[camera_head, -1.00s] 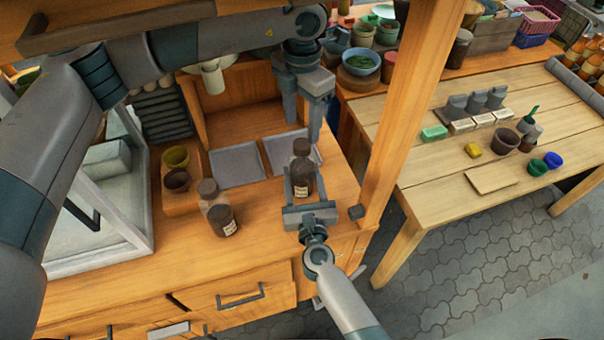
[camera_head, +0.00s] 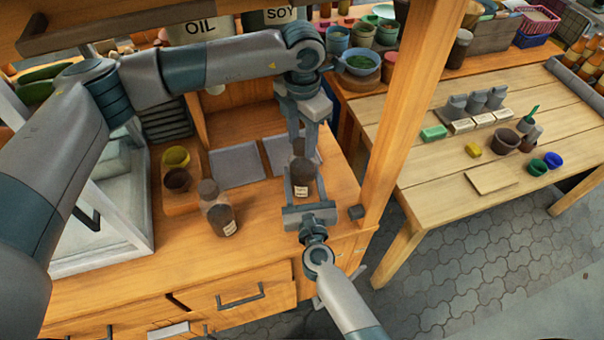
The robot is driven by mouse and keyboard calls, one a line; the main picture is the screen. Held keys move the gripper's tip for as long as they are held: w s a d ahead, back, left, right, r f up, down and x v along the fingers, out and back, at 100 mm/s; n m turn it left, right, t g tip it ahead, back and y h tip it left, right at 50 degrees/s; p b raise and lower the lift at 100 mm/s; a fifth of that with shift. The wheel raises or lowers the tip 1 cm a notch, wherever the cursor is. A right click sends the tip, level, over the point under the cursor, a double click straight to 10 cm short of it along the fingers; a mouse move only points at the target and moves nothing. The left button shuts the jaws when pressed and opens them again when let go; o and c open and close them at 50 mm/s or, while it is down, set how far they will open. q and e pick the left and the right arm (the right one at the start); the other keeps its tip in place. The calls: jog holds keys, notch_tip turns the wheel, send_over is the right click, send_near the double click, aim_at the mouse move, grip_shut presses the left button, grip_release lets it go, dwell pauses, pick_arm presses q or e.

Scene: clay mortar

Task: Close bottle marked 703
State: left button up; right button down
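A dark brown bottle (camera_head: 303,184) with a pale label and a dark cap (camera_head: 299,147) stands upright near the front right of the wooden counter. The label is too small to read. My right gripper (camera_head: 303,185) reaches in from the front, its fingers on both sides of the bottle's body, and looks shut on it. My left gripper (camera_head: 301,143) points down from above, its fingertips at the cap. Whether they grip it is too small to tell. A second, similar dark bottle (camera_head: 220,214) with a brown cap stands to the left, clear of both grippers.
Two grey trays (camera_head: 236,165) lie behind the bottles. Small pots (camera_head: 176,158) stand on a wooden block at left, beside a white-framed glass case (camera_head: 140,225). A wooden post (camera_head: 408,110) rises at the counter's right. The front counter is mostly clear.

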pick_arm(q)
jog(key=shift+c, duration=1.2)
jog(key=o, duration=1.3)
jog(key=shift+c, duration=0.2)
jog(key=shift+r, duration=0.15)
notch_tip(320, 180, up, 12)
pick_arm(e)
jog(key=c, duration=0.6)
grip_release()
jog(key=shift+c, duration=0.2)
pick_arm(q)
jog(key=shift+f, duration=0.2)
pick_arm(e)
jog(key=shift+s, duration=0.1)
